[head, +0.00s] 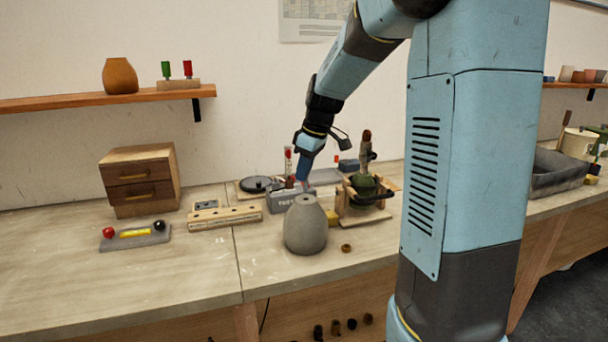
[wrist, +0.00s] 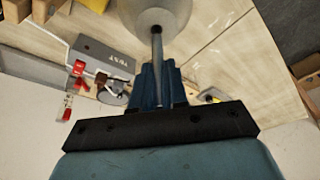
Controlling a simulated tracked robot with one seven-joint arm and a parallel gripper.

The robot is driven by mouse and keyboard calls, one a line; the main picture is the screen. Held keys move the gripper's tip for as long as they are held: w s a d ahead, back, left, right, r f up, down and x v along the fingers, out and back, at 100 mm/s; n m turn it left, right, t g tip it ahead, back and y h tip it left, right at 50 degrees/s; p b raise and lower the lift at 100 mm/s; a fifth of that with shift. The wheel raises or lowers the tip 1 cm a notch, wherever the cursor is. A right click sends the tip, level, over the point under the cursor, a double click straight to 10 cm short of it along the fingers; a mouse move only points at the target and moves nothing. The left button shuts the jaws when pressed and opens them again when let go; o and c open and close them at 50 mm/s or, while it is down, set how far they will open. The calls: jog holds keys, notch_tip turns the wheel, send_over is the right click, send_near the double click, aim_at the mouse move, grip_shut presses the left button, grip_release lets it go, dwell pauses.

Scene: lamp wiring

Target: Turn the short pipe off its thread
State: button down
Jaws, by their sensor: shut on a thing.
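The grey vase-shaped lamp body (head: 305,228) stands upright on the bench, and its rounded top (wrist: 178,12) shows at the upper edge of the wrist view. My gripper (head: 304,177) is above it, pointing down. In the wrist view the blue fingers (wrist: 155,85) are shut around a thin grey pipe (wrist: 157,58). The pipe runs from between the fingers to the middle of the lamp body's top. I cannot tell how far it is in its thread; the joint is too small to see.
A grey lettered box (head: 283,200) stands just behind the lamp body. A wooden stand with a green part (head: 366,187) is to the right. A small brown ring (head: 346,248) lies in front. A wooden holed block (head: 225,218) is left.

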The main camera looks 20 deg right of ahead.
jog(key=shift+r, duration=1.2)
jog(key=shift+s, duration=0.1)
